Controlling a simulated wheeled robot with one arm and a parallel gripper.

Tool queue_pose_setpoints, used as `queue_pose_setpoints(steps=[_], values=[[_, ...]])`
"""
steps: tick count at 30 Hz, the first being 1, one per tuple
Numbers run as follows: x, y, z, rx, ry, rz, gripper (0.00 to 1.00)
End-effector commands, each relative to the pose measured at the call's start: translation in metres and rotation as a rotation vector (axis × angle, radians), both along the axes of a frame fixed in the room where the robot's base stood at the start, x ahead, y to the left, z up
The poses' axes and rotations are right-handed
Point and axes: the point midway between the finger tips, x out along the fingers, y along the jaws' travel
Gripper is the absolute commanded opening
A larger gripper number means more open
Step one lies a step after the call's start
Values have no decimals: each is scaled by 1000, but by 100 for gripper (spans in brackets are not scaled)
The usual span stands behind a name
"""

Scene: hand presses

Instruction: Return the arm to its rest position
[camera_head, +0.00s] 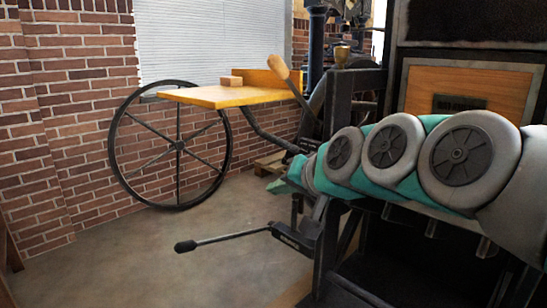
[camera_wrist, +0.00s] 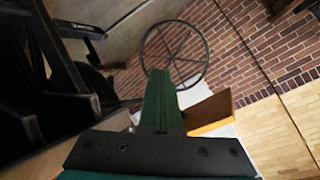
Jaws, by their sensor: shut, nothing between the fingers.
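My arm, grey and teal, reaches in from the right in the head view, in front of the black press (camera_head: 352,85). My gripper (camera_head: 272,186) is at its left end, small and partly hidden by the arm. In the wrist view my gripper (camera_wrist: 160,76) shows as green fingers closed together, with nothing between them. It points toward the spoked wheel (camera_wrist: 175,54) and the brick wall. The wheel (camera_head: 178,145) also shows in the head view, left of my gripper. I cannot tell whether the arm touches the press.
A wooden board (camera_head: 225,97) with a small block (camera_head: 231,81) on it extends left from the press. A wood-handled lever (camera_head: 278,67) rises beside it. A black lever (camera_head: 230,239) sticks out low in front. The floor (camera_head: 150,255) at left is clear.

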Motion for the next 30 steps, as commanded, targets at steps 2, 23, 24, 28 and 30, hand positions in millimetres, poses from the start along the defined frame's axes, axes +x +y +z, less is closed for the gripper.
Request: queue_pose_setpoints(steps=[2, 23, 24, 28, 30], values=[[-31, -8, -40, -121, 107, 37, 0], [-307, -138, -216, -635, 961, 205, 0], [-309, -139, -216, -636, 966, 206, 0], [-310, -139, -217, -637, 969, 207, 0], [-309, -139, -217, -636, 968, 207, 0]])
